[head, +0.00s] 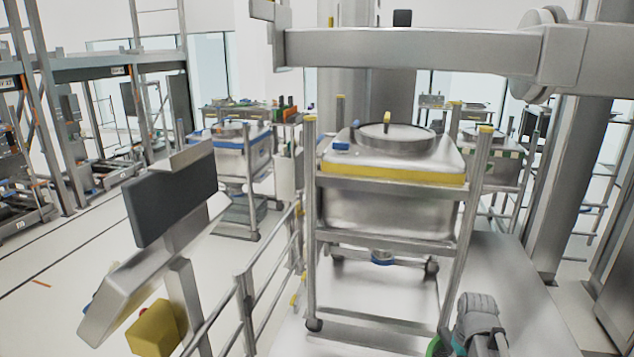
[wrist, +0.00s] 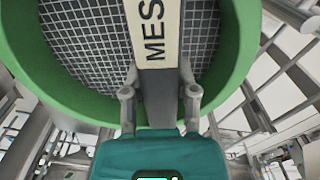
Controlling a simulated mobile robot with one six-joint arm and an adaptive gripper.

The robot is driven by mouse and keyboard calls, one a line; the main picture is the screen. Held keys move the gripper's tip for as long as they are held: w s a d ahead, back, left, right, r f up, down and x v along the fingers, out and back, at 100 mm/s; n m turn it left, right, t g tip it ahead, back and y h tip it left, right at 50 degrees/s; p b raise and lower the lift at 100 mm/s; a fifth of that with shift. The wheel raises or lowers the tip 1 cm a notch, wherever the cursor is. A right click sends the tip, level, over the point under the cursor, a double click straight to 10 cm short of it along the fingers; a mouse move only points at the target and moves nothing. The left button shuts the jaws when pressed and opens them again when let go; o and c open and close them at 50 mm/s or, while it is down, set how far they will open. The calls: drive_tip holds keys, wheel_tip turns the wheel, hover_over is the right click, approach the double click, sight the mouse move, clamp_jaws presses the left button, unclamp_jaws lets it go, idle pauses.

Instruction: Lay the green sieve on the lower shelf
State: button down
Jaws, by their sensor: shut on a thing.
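The green sieve (wrist: 100,100) fills the upper part of the wrist view, with a round green rim and grey wire mesh. A pale bar lettered "MES" crosses it. My gripper (wrist: 160,93) is shut on this bar, one finger on each side. In the head view my gripper (head: 480,322) is at the bottom right, and only a sliver of the green sieve (head: 433,346) shows beside it. The rest of the sieve is hidden or out of frame. I cannot pick out the lower shelf in either view.
A steel bin (head: 385,208) with a yellow band stands in a wheeled frame (head: 311,230) just beyond my gripper. A control panel (head: 170,200) and a railing (head: 245,300) stand to the left. A beam (head: 410,48) crosses overhead. Another bin (head: 228,160) stands farther back.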

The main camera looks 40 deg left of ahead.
wheel_tip(320, 180, up, 10)
drive_tip(key=p, duration=0.8)
drive_tip(key=shift+p, duration=0.4)
drive_tip(key=shift+a, duration=0.1)
